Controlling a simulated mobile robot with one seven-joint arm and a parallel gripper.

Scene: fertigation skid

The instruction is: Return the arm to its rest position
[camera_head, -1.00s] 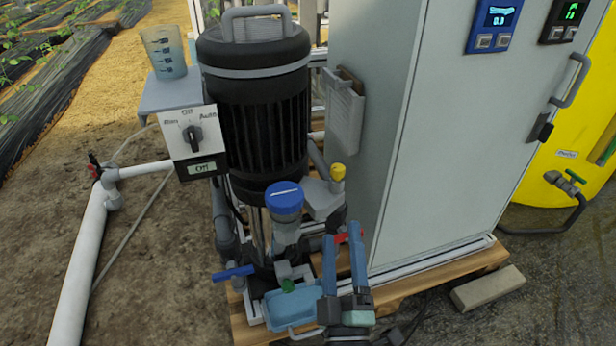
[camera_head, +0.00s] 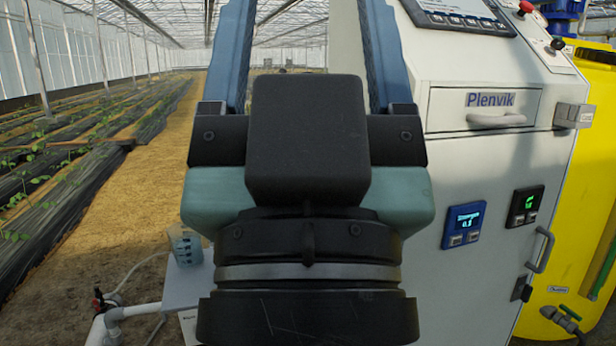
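My gripper (camera_head: 305,20) fills the middle of the head view, close to the camera and raised high. Its two blue fingers point up and run out of the top of the picture, so their tips are hidden. The fingers stand wide apart with nothing between them, and the greenhouse shows through the gap. The dark wrist below hides most of the skid behind it, including the black pump.
The grey cabinet (camera_head: 466,190) with two small displays and a drawer stands at right, beside a yellow tank (camera_head: 575,200). Planted rows lie at left.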

